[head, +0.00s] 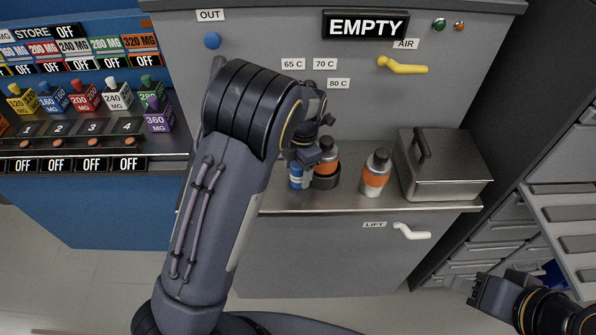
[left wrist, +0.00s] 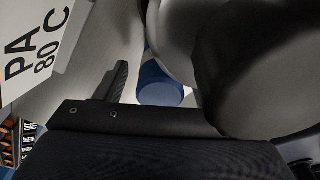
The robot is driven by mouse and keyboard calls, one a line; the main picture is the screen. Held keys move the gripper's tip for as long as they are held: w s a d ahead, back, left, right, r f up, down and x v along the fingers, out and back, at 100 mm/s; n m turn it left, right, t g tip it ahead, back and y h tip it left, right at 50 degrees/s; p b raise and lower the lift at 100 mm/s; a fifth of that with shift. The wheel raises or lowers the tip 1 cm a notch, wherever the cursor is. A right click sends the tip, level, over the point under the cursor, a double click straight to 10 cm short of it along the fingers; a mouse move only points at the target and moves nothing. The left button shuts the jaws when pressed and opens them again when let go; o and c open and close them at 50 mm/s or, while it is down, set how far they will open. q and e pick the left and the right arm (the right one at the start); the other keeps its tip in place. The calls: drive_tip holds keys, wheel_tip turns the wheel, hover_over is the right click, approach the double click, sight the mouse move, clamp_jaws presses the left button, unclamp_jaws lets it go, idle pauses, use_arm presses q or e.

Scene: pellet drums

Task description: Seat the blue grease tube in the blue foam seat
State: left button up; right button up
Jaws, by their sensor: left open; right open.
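The blue grease tube (head: 296,182) stands on the steel counter, its upper part hidden by my left gripper. A blue round piece (left wrist: 160,86), likely this tube, shows beyond one finger in the left wrist view. My left gripper (head: 303,165) is open and right at the tube; I cannot tell whether the tube lies between the fingers. My right gripper (head: 474,290) is open and empty at the lower right, away from the counter. A dark blue patch (head: 553,275) shows by the drawers at the right; I cannot tell whether it is the blue foam seat.
Yellow (head: 403,67) and white (head: 412,231) levers stick out from the cabinet.

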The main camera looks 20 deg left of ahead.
use_arm(q)
drive_tip(key=c, duration=1.2)
drive_tip(key=shift+r, duration=0.1)
